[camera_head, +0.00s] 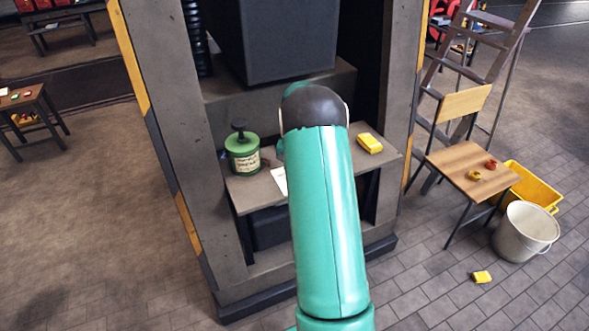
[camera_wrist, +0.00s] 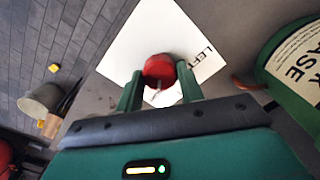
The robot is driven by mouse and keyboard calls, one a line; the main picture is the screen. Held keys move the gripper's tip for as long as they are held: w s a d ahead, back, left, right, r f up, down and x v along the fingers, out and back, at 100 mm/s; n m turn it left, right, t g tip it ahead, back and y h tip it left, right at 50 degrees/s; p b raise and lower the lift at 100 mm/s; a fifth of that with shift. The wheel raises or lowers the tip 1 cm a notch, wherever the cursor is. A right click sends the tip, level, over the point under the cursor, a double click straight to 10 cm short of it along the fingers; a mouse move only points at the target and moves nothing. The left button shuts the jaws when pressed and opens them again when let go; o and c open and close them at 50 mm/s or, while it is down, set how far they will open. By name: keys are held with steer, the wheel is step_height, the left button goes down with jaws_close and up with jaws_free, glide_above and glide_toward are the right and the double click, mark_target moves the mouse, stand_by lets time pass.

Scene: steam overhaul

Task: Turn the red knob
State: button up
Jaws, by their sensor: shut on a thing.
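The red knob (camera_wrist: 161,67) shows in the wrist view between the two green fingers of my gripper (camera_wrist: 161,83), which is shut on it. A white card (camera_wrist: 135,45) with the printed word "LEFT" lies behind the knob; a corner of the card (camera_head: 279,181) also shows in the head view, beside my arm. In the head view my green arm reaches over the shelf and hides the knob and my gripper. How far the knob is turned cannot be told.
A green grease tin (camera_head: 243,153) stands on the shelf (camera_head: 250,195) left of my arm; the tin (camera_wrist: 299,62) is close at right in the wrist view. A yellow block (camera_head: 370,143) lies right of my arm. A chair (camera_head: 467,160) and bucket (camera_head: 526,232) stand farther right.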

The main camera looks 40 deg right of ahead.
steer(key=shift+m, duration=0.6)
steer(key=o, duration=1)
step_height(320, 180, up, 14)
steer(key=shift+f, duration=0.1)
steer(key=shift+a, duration=0.1)
